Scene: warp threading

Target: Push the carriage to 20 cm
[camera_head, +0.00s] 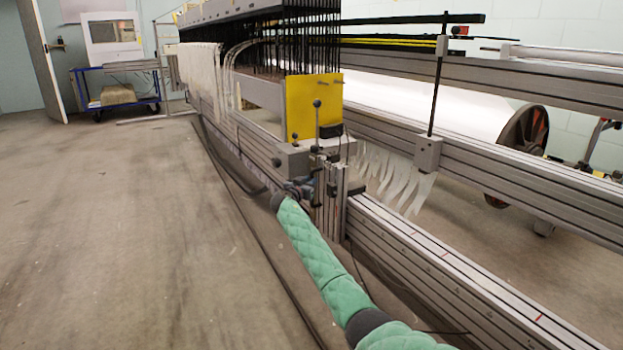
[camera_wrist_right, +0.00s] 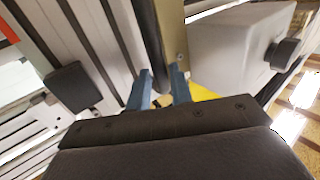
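The carriage (camera_head: 291,160) is a grey block unit with a yellow plate (camera_head: 309,108) and a black-knobbed lever. It sits on the long grey rail beside the hanging white threads. My right arm reaches up to it in a green sleeve. My right gripper (camera_head: 310,187) is at the carriage's near side, small and partly lost among its parts. In the right wrist view its blue fingers (camera_wrist_right: 162,78) stand apart, on either side of a dark upright bar (camera_wrist_right: 165,42). Whether they press on the bar is unclear. My left gripper is out of view.
The rail (camera_head: 440,262) runs on toward the lower right, with red marks on its top. A grey block with a black rod (camera_head: 428,153) stands on the parallel rail. Dark cables lie along the floor at left. The floor (camera_head: 120,230) there is open.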

